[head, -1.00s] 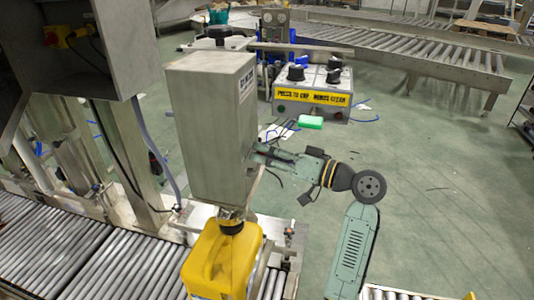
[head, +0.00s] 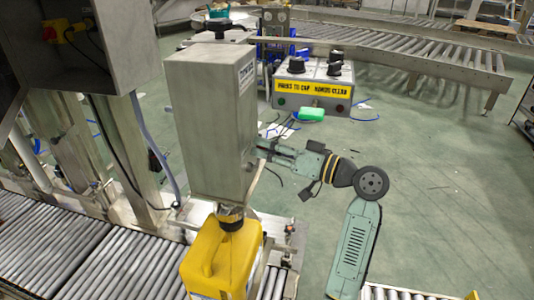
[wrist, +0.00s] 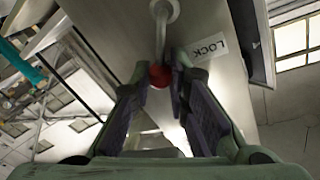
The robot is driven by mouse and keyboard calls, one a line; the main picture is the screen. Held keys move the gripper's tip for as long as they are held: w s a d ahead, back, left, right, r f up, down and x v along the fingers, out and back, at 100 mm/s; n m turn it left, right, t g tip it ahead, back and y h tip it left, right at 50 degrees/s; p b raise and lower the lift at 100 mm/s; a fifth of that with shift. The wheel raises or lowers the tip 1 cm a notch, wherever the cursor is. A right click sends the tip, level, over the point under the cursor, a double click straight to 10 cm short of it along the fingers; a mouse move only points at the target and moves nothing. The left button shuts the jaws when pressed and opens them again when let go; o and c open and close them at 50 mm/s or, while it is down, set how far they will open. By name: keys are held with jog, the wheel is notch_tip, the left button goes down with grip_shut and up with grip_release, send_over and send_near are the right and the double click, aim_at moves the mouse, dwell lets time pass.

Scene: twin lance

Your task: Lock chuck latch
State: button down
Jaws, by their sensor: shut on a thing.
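The chuck latch shows in the wrist view as a grey metal lever (wrist: 161,35) ending in a red ball knob (wrist: 160,76). It hangs by a grey housing with a white label reading LOCK (wrist: 208,48) to its right. My gripper (wrist: 163,80) has its fingers around the red knob and is shut on it. In the head view the housing is a tall grey box (head: 205,125) above a yellow jug (head: 222,262), with a dark chuck (head: 230,217) at the jug's neck. My arm reaches the box's right side; the knob and fingertips are hidden there.
A control box with black knobs and a yellow label (head: 310,87) stands behind my arm. Roller conveyors run at lower left (head: 110,262) and back right (head: 440,58). Open green floor (head: 440,200) lies to the right.

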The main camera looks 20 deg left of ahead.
jog(key=s+n+b, duration=0.1)
jog(key=n+b, duration=0.1)
jog(key=b, duration=0.2)
jog(key=s+n+y+b, duration=0.1)
jog(key=n+b, duration=0.2)
jog(key=b, duration=0.2)
jog(key=s+n+b, duration=0.1)
jog(key=n+b, duration=0.1)
jog(key=b, duration=0.2)
jog(key=shift+f+g+y, duration=0.25)
jog(key=shift+g+y, duration=0.05)
jog(key=n+b, duration=0.1)
jog(key=b, duration=0.1)
jog(key=s+n+b, duration=0.1)
jog(key=n+b, duration=0.1)
jog(key=n+g+b, duration=0.1)
jog(key=n+b, duration=0.1)
jog(key=b, duration=0.1)
jog(key=shift+s+f+y, duration=0.1)
jog(key=shift+s+y, duration=0.2)
jog(key=shift+y, duration=0.1)
jog(key=n+b, duration=0.2)
jog(key=shift+s+n+g+b, duration=0.3)
jog(key=shift+s, duration=0.1)
jog(key=c, duration=1.5)
grip_release()
jog(key=shift+c, duration=0.2)
jog(key=shift+d, duration=0.1)
